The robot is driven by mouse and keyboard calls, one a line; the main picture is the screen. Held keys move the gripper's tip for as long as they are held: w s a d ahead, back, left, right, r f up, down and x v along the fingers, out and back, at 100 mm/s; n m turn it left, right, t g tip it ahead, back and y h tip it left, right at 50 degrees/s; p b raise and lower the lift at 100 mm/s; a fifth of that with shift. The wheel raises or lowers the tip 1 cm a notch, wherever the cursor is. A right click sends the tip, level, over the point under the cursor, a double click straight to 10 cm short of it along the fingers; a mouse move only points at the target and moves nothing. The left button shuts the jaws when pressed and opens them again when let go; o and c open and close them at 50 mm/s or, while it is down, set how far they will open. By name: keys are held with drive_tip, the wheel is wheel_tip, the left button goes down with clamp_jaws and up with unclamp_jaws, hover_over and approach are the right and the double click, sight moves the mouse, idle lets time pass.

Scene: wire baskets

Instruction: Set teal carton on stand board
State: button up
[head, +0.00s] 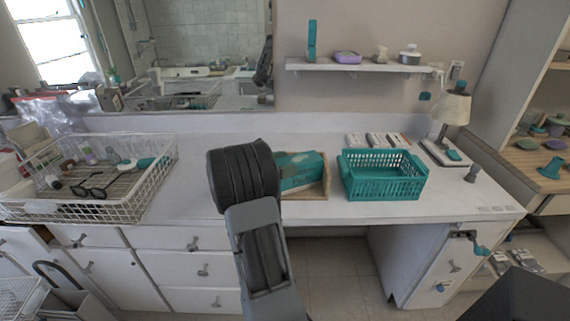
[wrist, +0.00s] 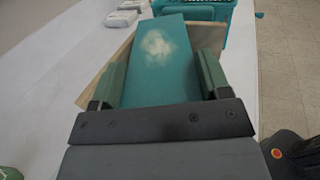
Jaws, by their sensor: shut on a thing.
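The teal carton (head: 301,170) shows in the head view just right of my arm, over a shallow wooden tray-like board (head: 318,190) on the white counter. My arm hides its left part and my gripper there. In the wrist view the teal carton (wrist: 160,58), with a pale patch on its top, lies between the two green fingers of my gripper (wrist: 158,82). The gripper is shut on it. The wooden board (wrist: 112,70) shows beneath and to the left of the carton. I cannot tell whether the carton touches the board.
A teal basket (head: 382,178) stands close to the right of the board. A white wire basket (head: 130,205) with glasses and other items is at the left. Several small white packs (head: 375,139) lie behind. A lamp (head: 450,115) stands at the right end.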

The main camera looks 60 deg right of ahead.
drive_tip(key=o, duration=1.1)
drive_tip(key=p+v, duration=0.1)
drive_tip(key=v, duration=0.7)
drive_tip(key=shift+p, duration=0.35)
idle(0.8)
idle(0.5)
drive_tip(key=v, duration=1.4)
